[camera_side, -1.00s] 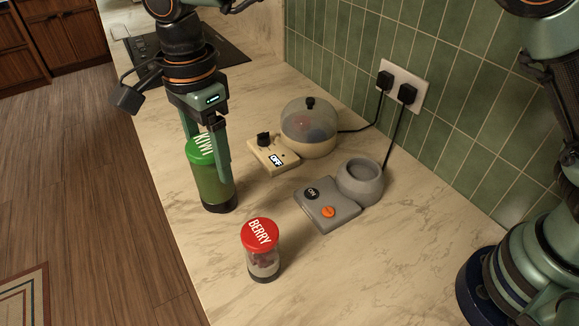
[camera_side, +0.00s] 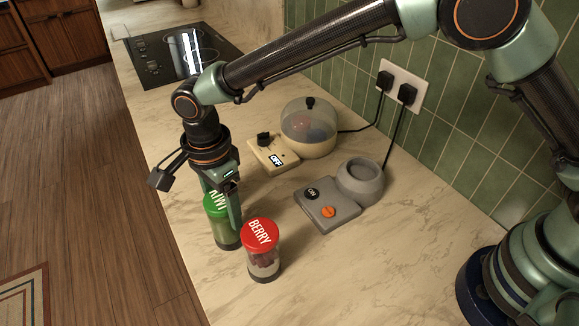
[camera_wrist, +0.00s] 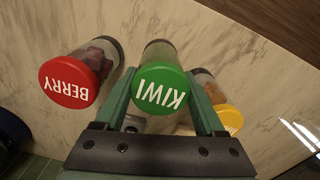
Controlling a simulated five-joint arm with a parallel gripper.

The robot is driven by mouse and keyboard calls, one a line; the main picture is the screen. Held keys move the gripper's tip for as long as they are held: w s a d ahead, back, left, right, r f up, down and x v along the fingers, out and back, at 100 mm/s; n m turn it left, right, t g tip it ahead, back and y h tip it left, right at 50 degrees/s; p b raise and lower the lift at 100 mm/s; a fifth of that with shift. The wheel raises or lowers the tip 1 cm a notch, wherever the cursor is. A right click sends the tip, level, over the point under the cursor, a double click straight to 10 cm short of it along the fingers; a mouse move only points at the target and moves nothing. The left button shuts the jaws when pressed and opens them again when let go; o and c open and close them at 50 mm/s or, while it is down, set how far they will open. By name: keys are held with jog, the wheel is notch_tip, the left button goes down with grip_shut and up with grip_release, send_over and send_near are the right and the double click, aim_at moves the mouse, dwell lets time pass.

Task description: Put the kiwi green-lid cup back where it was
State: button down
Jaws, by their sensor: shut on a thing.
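The kiwi green-lid cup (camera_side: 227,233) is upright between the fingers of my gripper (camera_side: 222,212), just left of the berry cup. In the wrist view its green KIWI lid (camera_wrist: 162,92) sits between both fingers, which are shut on it. I cannot tell whether its dark base touches the counter or hangs just above it. The red-lid berry cup (camera_side: 262,262) stands upright on the counter, close beside the kiwi cup, and it shows at left in the wrist view (camera_wrist: 75,82). A yellow-lid cup (camera_wrist: 230,119) is partly hidden by the right finger in the wrist view.
Black cords run to a wall socket (camera_side: 404,86). The counter's front edge drops off at left.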

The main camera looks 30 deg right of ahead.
grip_release()
jog(key=shift+f, duration=0.1)
notch_tip(320, 180, up, 12)
jog(key=shift+d+r, duration=0.1)
jog(key=shift+r, duration=0.05)
jog(key=d+r+n+t+y, duration=0.1)
jog(key=d+r+n, duration=0.3)
jog(key=d, duration=0.6)
jog(key=d+r+n+t, duration=0.2)
jog(key=d+r+n, duration=0.15)
jog(key=d, duration=0.65)
jog(key=s+d+f+n+t, duration=0.1)
jog(key=s+d+n, duration=0.2)
jog(key=d, duration=0.4)
jog(key=s+d+f+n+t+h, duration=0.1)
jog(key=s+d+n, duration=0.3)
jog(key=s+d, duration=0.2)
jog(key=shift+s+d+t, duration=0.15)
jog(key=shift+d+t, duration=0.15)
jog(key=shift+d, duration=0.7)
